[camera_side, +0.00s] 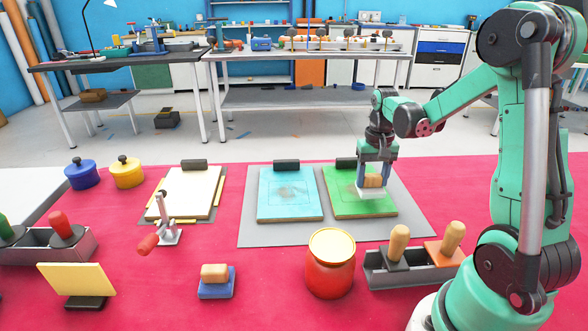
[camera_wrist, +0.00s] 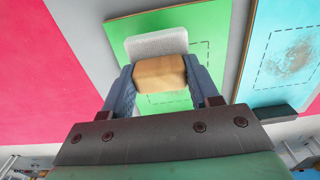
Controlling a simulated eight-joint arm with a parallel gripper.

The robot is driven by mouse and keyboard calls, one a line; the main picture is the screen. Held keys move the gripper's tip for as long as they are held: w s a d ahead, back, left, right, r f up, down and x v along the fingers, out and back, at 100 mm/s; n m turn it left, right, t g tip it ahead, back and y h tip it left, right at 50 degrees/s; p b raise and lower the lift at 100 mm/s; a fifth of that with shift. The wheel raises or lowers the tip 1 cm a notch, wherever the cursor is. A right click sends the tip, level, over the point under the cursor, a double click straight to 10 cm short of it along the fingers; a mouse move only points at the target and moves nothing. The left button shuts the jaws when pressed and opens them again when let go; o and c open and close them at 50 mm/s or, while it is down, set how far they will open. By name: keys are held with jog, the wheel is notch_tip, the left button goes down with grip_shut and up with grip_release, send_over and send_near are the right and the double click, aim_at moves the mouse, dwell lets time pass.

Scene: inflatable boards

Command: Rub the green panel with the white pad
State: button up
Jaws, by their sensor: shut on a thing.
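The green panel (camera_side: 345,205) lies flat on a grey mat at the right of the blue panel. My gripper (camera_side: 373,180) is over the green panel, shut on the wooden block handle of the white pad (camera_side: 369,193). In the wrist view the white pad (camera_wrist: 157,44) shows beyond the tan handle between the fingers of my gripper (camera_wrist: 159,75). A faint brownish smudge shows on the green panel beside the pad in the side view.
The blue panel (camera_side: 290,195) bears a brownish smudge. The grey mat (camera_side: 265,233) carries both panels. A red jar (camera_side: 330,270) and a grey rack (camera_side: 378,270) with wooden-handled tools stand in front. A blue pad with a wooden handle (camera_side: 215,282) lies at front left.

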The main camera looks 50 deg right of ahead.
aim_at(370, 188)
jog(key=shift+f, duration=1.6)
jog(key=shift+w+d+r, duration=0.3)
jog(key=shift+r, duration=0.3)
jog(key=shift+c, duration=0.4)
jog(key=shift+w+d, duration=0.25)
jog(key=shift+w, duration=0.05)
jog(key=shift+w+d+f, duration=0.45)
jog(key=shift+w+d, duration=0.1)
jog(key=shift+d, duration=0.05)
jog(key=shift+w+d+r, duration=0.1)
jog(key=shift+w+d, duration=2.2)
jog(key=shift+s+a, duration=3.3)
jog(key=shift+a, duration=0.05)
jog(key=shift+s+a, duration=0.1)
jog(key=shift+a, duration=0.15)
jog(key=shift+w+a, duration=0.75)
jog(key=shift+w, duration=0.15)
jog(key=shift+w+d, duration=3.25)
jog(key=shift+d, duration=0.2)
jog(key=shift+s+a, duration=3.25)
jog(key=shift+a, duration=0.05)
jog(key=shift+s+a+r, duration=0.1)
jog(key=shift+s+a, duration=0.05)
jog(key=shift+r, duration=3.85)
